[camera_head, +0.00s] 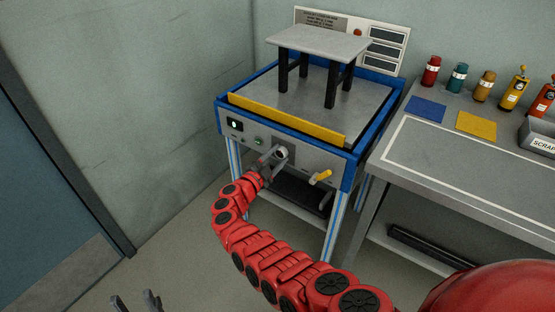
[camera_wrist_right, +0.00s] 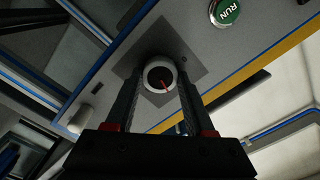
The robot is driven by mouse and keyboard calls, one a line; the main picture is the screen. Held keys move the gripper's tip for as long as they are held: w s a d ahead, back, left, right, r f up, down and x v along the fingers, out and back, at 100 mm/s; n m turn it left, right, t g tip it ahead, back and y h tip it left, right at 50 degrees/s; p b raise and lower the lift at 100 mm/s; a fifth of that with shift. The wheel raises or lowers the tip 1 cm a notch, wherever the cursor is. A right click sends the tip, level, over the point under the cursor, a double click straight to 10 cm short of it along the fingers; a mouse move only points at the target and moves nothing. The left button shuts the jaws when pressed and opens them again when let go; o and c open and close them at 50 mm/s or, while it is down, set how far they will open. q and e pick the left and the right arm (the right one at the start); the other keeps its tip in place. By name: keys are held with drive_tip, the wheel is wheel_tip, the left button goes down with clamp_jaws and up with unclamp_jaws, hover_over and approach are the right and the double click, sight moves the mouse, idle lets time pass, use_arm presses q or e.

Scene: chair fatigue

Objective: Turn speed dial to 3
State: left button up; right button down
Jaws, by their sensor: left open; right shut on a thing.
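The speed dial (camera_wrist_right: 155,77) is a round knob with a pale rim, a dark face and a red pointer mark, on a dark square plate. In the right wrist view the pointer aims toward the lower right of the picture; no numbers are readable. In the head view the dial (camera_head: 282,152) is on the grey front panel of the test machine (camera_head: 312,167). My right gripper (camera_head: 270,161) is shut on the dial, one finger on each side. My left gripper (camera_head: 137,302) is open and empty, low at the bottom left, away from the machine.
A grey stool (camera_head: 318,42) stands on the machine behind a yellow bar (camera_head: 285,117). A workbench (camera_head: 470,165) with bottles adjoins on the right.

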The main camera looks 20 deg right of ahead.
drive_tip(key=shift+f+m+b, duration=0.25)
drive_tip(key=shift+m+b, duration=0.5)
drive_tip(key=shift+m, duration=0.25)
drive_tip(key=m+b, duration=0.7)
drive_tip(key=b, duration=0.1)
drive_tip(key=shift+f, duration=0.2)
drive_tip(key=shift+r+m+b, duration=0.25)
drive_tip(key=shift+m+b, duration=1.25)
drive_tip(key=shift+c, duration=1.3)
unclamp_jaws()
drive_tip(key=shift+r, duration=0.1)
drive_tip(key=p+v, duration=0.2)
drive_tip(key=v, duration=1.5)
drive_tip(key=shift+s+p, duration=0.2)
drive_tip(key=shift+p, duration=0.15)
